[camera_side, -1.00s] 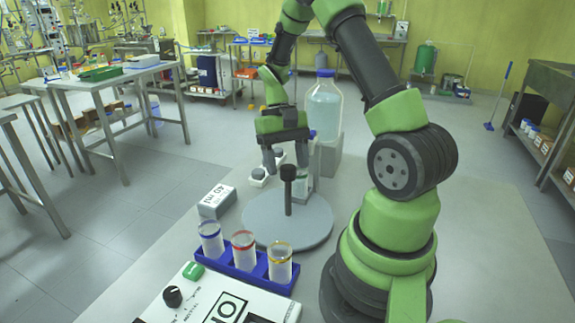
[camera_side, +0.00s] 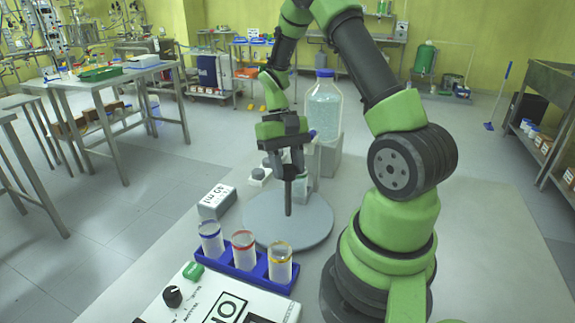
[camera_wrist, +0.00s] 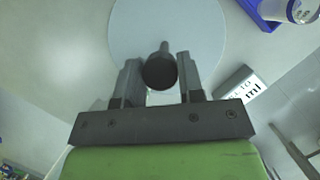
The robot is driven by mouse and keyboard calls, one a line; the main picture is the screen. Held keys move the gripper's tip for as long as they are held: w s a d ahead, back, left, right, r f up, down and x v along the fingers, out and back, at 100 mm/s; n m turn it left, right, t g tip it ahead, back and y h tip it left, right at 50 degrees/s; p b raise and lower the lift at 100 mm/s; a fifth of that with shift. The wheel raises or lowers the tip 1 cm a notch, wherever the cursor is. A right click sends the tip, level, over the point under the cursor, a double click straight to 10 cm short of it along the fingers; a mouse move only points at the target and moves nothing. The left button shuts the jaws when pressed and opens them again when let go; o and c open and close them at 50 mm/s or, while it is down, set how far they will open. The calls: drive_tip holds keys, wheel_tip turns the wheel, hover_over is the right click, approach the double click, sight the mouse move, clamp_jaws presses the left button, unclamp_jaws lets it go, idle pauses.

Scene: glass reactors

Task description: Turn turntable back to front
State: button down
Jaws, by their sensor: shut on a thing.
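The turntable (camera_side: 308,228) is a pale grey disc on the bench with a dark upright post (camera_side: 288,206) and knob near its middle. The disc also shows in the wrist view (camera_wrist: 205,35). My gripper (camera_side: 288,181) points down at the post and is shut on its dark knob (camera_wrist: 160,73). In the wrist view the fingers (camera_wrist: 160,70) are on both sides of the knob.
A large clear bottle with a blue cap (camera_side: 324,105) is behind the turntable. A blue rack (camera_side: 247,269) with coloured-ring vials stands close in front. A white labelled box (camera_side: 217,201) is at the left. A white device with a knob (camera_side: 215,305) lies nearest. Bench at the right is clear.

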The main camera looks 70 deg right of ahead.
drive_tip(key=shift+n, duration=0.4)
drive_tip(key=shift+w+n+g+h, duration=0.1)
drive_tip(key=shift+n+g+h, duration=0.5)
drive_tip(key=shift+n, duration=1.3)
drive_tip(key=shift+a+n+h, duration=0.1)
drive_tip(key=shift+n+h, duration=0.9)
drive_tip(key=shift+n, duration=1.1)
drive_tip(key=shift+n+t+h, duration=0.3)
drive_tip(key=shift+n+h, duration=0.5)
drive_tip(key=shift+n, duration=1.4)
drive_tip(key=shift+a+n+t+h, duration=0.1)
drive_tip(key=shift+n+t+h, duration=0.45)
drive_tip(key=shift+n, duration=1.35)
drive_tip(key=shift+n+h, duration=0.25)
drive_tip(key=shift+n, duration=0.25)
drive_tip(key=c, duration=0.8)
unclamp_jaws()
drive_tip(key=shift+o, duration=0.2)
